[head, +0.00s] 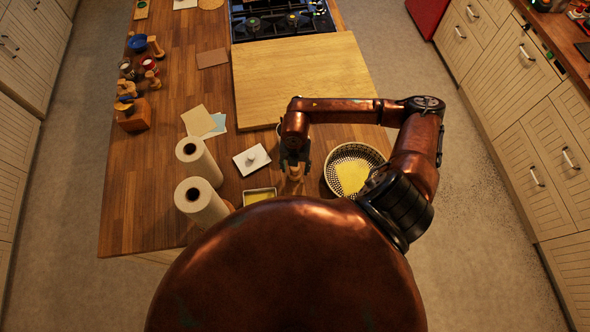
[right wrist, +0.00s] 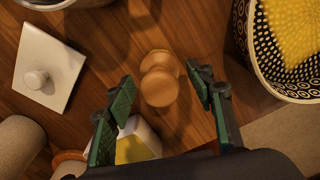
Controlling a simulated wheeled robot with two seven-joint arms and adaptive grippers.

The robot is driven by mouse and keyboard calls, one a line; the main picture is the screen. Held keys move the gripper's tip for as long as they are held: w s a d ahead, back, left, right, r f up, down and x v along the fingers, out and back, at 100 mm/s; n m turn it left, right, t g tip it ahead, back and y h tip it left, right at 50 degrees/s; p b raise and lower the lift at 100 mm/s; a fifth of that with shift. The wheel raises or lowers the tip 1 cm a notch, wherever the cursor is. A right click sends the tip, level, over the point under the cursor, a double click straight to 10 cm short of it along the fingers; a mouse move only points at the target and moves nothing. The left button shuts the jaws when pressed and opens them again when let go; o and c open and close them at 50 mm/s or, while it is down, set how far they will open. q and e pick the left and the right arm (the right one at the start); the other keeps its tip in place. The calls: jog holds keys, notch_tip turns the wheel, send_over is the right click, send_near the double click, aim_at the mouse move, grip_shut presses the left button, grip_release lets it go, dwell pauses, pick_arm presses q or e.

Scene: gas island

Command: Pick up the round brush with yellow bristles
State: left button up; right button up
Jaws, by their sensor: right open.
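A small wooden object with two rounded parts, apparently the round brush (right wrist: 160,82), stands on the wooden counter in the right wrist view. Its yellow bristles cannot be made out. In the head view its wood (head: 293,185) shows just below my right gripper (head: 295,158). My right gripper's green-padded fingers (right wrist: 162,92) are open, one on either side of the brush in the wrist view, with gaps to it. I cannot tell how far above it they are. My left gripper is not in view.
A black-and-white patterned bowl (head: 333,168) with yellow contents stands close on the right. A square dish (head: 259,194) with yellow contents and a white lidded plate (head: 251,160) are on the left. Two paper rolls (head: 199,160) stand further left. A cutting board (head: 300,75) lies behind.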

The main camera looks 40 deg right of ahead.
jog(key=shift+c, duration=0.6)
grip_shut()
jog(key=shift+r+b, duration=0.45)
jog(key=shift+r, duration=0.15)
jog(key=s+a+r+b, duration=0.4)
jog(key=s+a+r, duration=0.5)
jog(key=s+r, duration=0.1)
jog(key=shift+s+r, duration=0.35)
jog(key=shift+r, duration=0.55)
